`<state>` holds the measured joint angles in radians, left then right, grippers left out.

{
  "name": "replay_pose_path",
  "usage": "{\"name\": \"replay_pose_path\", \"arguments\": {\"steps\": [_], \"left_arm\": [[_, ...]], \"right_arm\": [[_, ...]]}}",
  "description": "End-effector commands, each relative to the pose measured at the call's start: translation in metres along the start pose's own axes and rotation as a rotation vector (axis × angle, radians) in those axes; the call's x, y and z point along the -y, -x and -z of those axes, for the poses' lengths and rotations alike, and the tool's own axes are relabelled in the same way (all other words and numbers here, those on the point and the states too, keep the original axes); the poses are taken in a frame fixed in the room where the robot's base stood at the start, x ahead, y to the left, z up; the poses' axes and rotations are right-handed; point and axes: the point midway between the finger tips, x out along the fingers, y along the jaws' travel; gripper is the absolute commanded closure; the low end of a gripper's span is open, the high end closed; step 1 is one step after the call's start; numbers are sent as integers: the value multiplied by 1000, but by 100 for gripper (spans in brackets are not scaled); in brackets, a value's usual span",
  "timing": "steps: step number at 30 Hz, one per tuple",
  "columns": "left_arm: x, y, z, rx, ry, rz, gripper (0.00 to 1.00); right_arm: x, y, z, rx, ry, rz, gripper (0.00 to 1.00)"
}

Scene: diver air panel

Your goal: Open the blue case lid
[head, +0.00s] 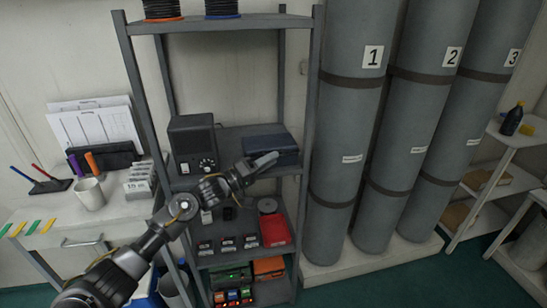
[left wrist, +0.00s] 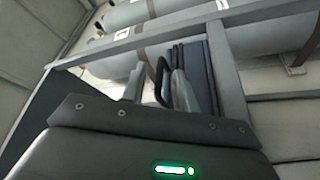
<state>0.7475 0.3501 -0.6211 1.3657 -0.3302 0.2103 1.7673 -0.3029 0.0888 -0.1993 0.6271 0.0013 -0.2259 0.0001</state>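The dark blue case (head: 270,148) sits on the middle shelf of the grey rack, and its lid looks shut. My left gripper (head: 268,160) is at the front of the case, with its fingers overlapping the case's front edge in the head view. In the left wrist view the two grey fingers (left wrist: 157,90) stand apart with a dark loop, perhaps a handle, seen between them. The blue case (left wrist: 202,75) lies beside the right finger there. I cannot tell whether the fingers touch the case. My right gripper is not in view.
A black radio-like box (head: 193,143) stands left of the case on the same shelf. The rack's right post (head: 305,130) is close to the case. Tall grey cylinders (head: 345,150) stand to the right. A shelf of small boxes and a red item (head: 274,230) lies below.

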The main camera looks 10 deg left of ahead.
Motion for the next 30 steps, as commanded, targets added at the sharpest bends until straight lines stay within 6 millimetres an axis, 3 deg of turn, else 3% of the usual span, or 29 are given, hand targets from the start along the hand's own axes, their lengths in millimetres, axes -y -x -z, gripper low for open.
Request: {"name": "replay_pose_path", "arguments": {"steps": [4,14,21,30], "left_arm": [[0,-12,0,0,0,1,70],[0,-16,0,0,-1,1,70],[0,-16,0,0,-1,0,100],[0,-17,-2,0,0,1,100]], "right_arm": [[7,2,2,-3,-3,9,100],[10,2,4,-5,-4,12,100],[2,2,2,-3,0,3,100],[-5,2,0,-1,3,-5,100]]}}
